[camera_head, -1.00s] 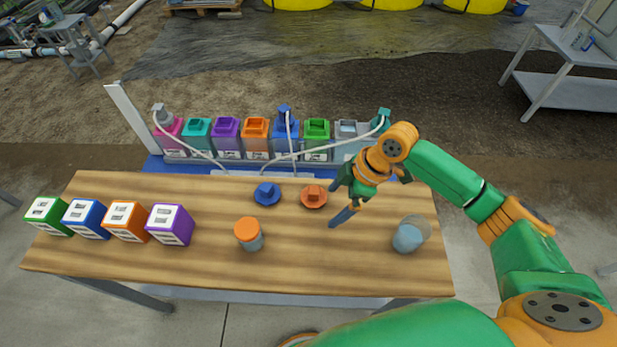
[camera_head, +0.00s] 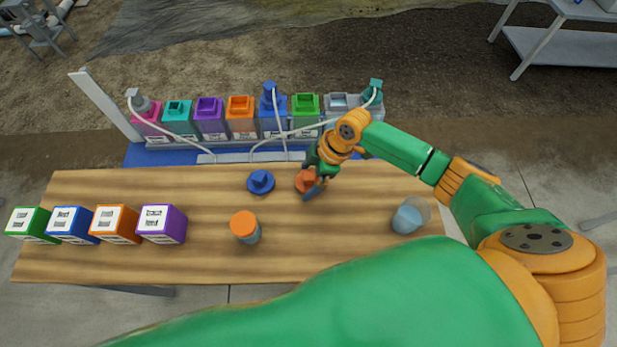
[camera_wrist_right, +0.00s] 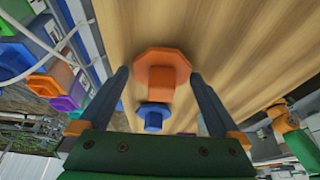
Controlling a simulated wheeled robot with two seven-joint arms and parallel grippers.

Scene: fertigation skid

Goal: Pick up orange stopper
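The orange stopper (camera_head: 304,182) lies on the wooden table (camera_head: 330,250), with a wide disc and a square knob. My right gripper (camera_head: 312,190) is over it and partly hides it in the head view. In the right wrist view the gripper (camera_wrist_right: 160,95) is open, and the orange stopper (camera_wrist_right: 162,72) shows between and just beyond its two fingers, not gripped. A blue stopper (camera_head: 261,182) lies to the left of it and also shows in the right wrist view (camera_wrist_right: 153,116). My left gripper is not in view.
A jar with an orange lid (camera_head: 245,227) and a clear cup with bluish contents (camera_head: 410,215) stand on the table. Several labelled cubes (camera_head: 162,224) line its left side. A row of coloured tanks (camera_head: 240,117) with white hoses stands behind the table. The front middle is clear.

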